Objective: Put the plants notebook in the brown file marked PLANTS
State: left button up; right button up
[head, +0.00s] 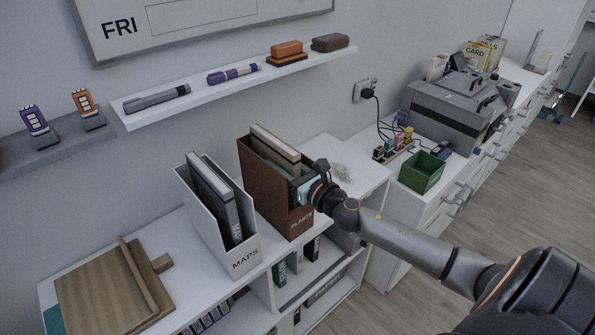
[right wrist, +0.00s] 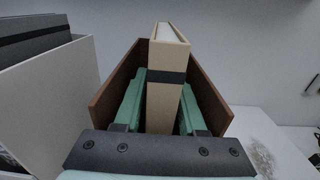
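The brown file marked PLANTS (head: 285,213) stands upright on the white shelf desk. A beige notebook (head: 271,148) with a dark band stands upright inside it, and its spine faces the camera in the right wrist view (right wrist: 163,105). No title on it can be read. My right gripper (head: 298,180) reaches the file's open front from the right. In the right wrist view its green fingers (right wrist: 160,103) are inside the file, one on each side of the notebook, with narrow dark gaps beside the spine. The notebook's lower part is hidden. My left gripper is not in view.
A white file marked MAPS (head: 240,262) with dark notebooks stands close to the left. A wooden board (head: 105,290) lies further left. A wall shelf (head: 225,88) with markers and erasers is above. A green box (head: 422,172) and grey machine (head: 455,108) are at right.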

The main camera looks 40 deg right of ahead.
jog(key=s+b, duration=0.2)
jog(key=s, duration=1)
jog(key=s+a+f+m+g+h, duration=0.1)
jog(key=s+a+f+m+g, duration=0.15)
jog(key=f+m, duration=0.65)
jog(key=s+a+f+m+g+h, duration=0.15)
jog(key=s+f+m, duration=0.25)
jog(key=f+m, duration=0.45)
jog(key=s+a+f+m+g+y, duration=0.2)
jog(key=s+a+f+m, duration=0.2)
jog(key=a+m, duration=0.3)
jog(key=s+a+f+m+g+y, duration=0.1)
jog(key=s+a+f+m, duration=0.3)
jog(key=m, duration=0.6)
notch_tip(320, 180, down, 3)
jog(key=a+g, duration=0.1)
jog(key=a, duration=0.1)
jog(key=shift+s+a+g+y, duration=0.3)
jog(key=shift+a+g+y, duration=0.05)
jog(key=shift+g, duration=0.05)
